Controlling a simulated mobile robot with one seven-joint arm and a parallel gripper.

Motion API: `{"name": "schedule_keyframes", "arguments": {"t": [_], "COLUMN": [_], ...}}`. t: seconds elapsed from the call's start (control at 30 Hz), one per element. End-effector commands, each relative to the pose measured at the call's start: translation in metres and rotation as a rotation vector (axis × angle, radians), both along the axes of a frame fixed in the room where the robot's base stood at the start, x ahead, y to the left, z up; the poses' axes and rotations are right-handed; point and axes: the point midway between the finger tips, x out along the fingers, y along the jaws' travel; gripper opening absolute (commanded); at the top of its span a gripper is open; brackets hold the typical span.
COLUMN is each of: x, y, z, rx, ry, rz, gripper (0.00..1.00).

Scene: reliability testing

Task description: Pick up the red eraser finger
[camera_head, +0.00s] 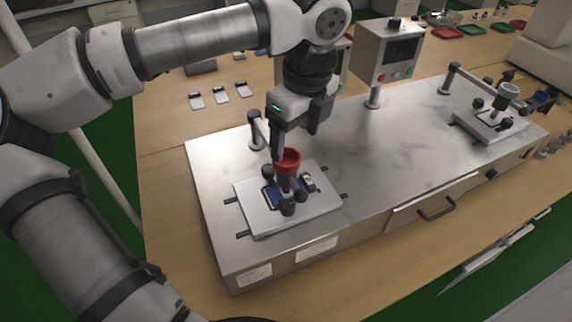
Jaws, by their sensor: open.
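The red eraser finger (290,157) shows in the head view as a red, cup-like piece on top of a dark fixture with several black knobs (287,196). The fixture stands on a light square plate (318,209) at the left end of the metal bench unit. My gripper (296,143) points down just above the red piece. Its jaws are apart, with one finger at the left of the red piece and close to it in the picture. The other finger is up and to the right. I cannot tell whether either finger touches it.
The metal bench unit (370,150) has a post (256,132) close behind my gripper and a control box (388,52) at the back. A second fixture (490,124) stands at the right. Small flat pieces (220,95) lie on the wooden table (165,128). The unit's middle is clear.

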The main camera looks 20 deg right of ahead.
Motion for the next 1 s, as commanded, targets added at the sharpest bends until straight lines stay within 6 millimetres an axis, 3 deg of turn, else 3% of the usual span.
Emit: {"name": "schedule_keyframes", "arguments": {"t": [0.27, 0.6, 0.83, 1.0], "x": [0.004, 0.012, 0.013, 0.013], "y": [0.004, 0.012, 0.012, 0.012], "z": [-0.018, -0.058, -0.061, -0.061], "rx": [-0.001, -0.001, -0.001, -0.001], "ry": [0.002, 0.001, -0.002, -0.002], "rz": [-0.001, -0.002, -0.001, -0.001], "gripper": [0.74, 0.74, 0.74, 0.55]}}
